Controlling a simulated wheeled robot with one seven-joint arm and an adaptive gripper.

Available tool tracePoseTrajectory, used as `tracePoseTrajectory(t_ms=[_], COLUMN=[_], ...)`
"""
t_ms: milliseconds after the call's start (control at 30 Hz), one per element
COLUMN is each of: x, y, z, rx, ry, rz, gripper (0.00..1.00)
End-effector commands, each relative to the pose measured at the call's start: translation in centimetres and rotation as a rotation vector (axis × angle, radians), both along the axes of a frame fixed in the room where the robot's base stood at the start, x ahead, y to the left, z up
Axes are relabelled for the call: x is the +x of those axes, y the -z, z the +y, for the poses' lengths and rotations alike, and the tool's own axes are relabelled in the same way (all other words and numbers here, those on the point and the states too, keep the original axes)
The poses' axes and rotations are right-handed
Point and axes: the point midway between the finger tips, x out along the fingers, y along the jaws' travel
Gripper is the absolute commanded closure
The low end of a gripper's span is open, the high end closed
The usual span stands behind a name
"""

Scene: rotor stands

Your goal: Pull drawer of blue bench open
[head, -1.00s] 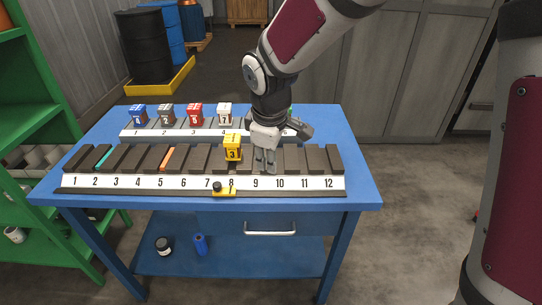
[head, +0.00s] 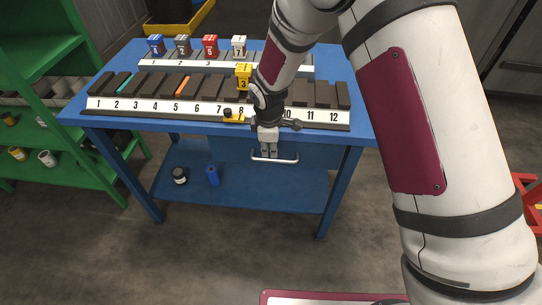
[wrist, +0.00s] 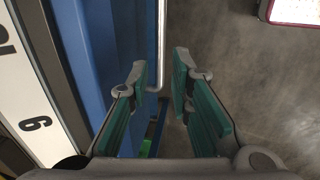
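The blue bench (head: 100,122) stands in the middle of the head view. Its drawer (head: 225,148) sits under the bench top and looks shut, partly hidden by my arm. The drawer's silver bar handle (head: 288,161) shows at the front, and it also shows in the wrist view (wrist: 162,40). My gripper (head: 269,152) points down at the handle. In the wrist view my gripper (wrist: 160,72) is open, its teal-padded fingers on either side of the handle's line, with gaps visible. I cannot tell whether the bar is fully between the pads.
The bench top holds a numbered rack (head: 150,104) and several numbered blocks, including a yellow one (head: 243,76). A black jar (head: 179,175) and blue cylinder (head: 213,175) stand on the lower shelf. A green shelf (head: 85,150) is at left. Floor in front is clear.

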Motion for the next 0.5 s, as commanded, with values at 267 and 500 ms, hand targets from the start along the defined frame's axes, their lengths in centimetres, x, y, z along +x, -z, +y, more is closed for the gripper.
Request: tracePoseTrajectory(t_ms=[267, 500], x=[0.8, 1.1], y=[4.6, 5.9], z=[-0.1, -0.1], rx=[-0.001, -0.001], ry=[0.001, 0.002], rz=[0.002, 0.0], gripper=[0.8, 0.8])
